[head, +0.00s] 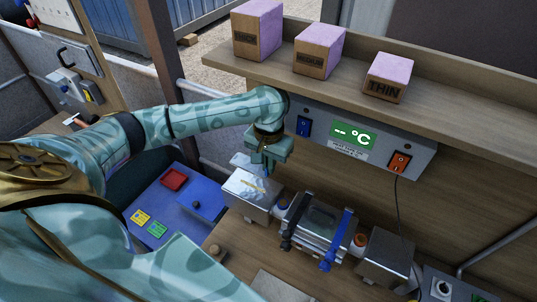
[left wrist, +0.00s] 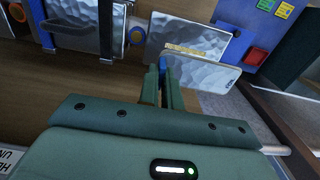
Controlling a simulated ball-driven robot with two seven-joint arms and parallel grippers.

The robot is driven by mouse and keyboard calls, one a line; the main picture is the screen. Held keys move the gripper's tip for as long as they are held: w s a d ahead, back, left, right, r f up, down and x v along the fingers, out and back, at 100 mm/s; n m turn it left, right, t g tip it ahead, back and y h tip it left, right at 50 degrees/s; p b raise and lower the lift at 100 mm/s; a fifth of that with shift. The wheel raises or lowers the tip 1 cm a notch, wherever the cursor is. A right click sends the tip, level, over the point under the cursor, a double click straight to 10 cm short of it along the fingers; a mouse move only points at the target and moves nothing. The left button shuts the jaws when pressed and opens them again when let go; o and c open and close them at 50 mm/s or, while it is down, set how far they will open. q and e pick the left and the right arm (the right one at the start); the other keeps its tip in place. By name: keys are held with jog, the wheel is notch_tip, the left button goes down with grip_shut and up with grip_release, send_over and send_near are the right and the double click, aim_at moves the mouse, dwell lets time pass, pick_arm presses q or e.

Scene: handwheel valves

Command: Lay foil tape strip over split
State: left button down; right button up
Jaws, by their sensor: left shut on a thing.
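My left gripper (head: 262,168) is shut above the left metal box on the bench, and it also shows in the left wrist view (left wrist: 164,72). Between its fingertips is the edge of a thin, crinkled silver foil strip (left wrist: 205,76), with a small dark mark near its far end. Just beyond it is the box's silver top (head: 243,191), also crinkled, with a yellowish line (left wrist: 186,50) across it that may be the split. The foil lies close to that top; I cannot tell whether they touch. My right gripper is not in view.
A clamp frame with a black handle (head: 295,220) and a blue handle (head: 337,240) stands right of the box. A control panel (head: 352,138) and shelf (head: 400,60) with several labelled blocks rise behind.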

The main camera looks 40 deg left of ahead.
pick_arm(q)
jog(key=shift+r+p, duration=0.15)
jog(key=shift+p, duration=0.3)
jog(key=shift+r+p, duration=0.1)
jog(key=shift+p, duration=0.45)
send_over(269, 194)
notch_tip(269, 194, down, 4)
jog(key=shift+a+f+b, duration=0.1)
jog(key=shift+f+b, duration=0.05)
jog(key=shift+b, duration=0.2)
jog(key=shift+f, duration=0.65)
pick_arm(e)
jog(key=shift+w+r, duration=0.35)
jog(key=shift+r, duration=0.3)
pick_arm(q)
jog(key=shift+f, duration=1.9)
jog(key=shift+f, duration=0.6)
